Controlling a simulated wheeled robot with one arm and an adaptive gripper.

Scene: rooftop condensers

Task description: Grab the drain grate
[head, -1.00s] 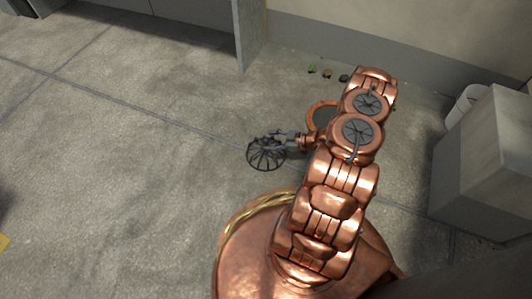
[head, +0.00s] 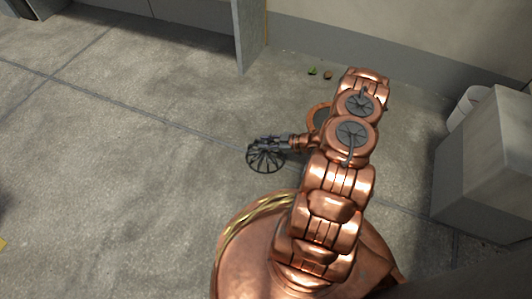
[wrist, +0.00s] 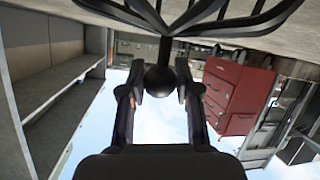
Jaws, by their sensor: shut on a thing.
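The drain grate (head: 266,161) is a dark, round cage of curved ribs. It is just left of my arm in the head view, over the concrete floor. My gripper (head: 268,141) is at its upper edge there. In the wrist view the ribs of the grate (wrist: 205,18) fill the top, with a stem ending in a dark ball knob. My gripper (wrist: 160,88) has a finger on each side of the knob and is shut on it. I cannot tell whether the grate touches the floor.
A grey block (head: 488,165) and a white bucket (head: 467,104) stand at right by the wall. A small green thing (head: 312,71) and a brown one (head: 328,74) lie near the wall. The wrist view shows a red cabinet (wrist: 237,97).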

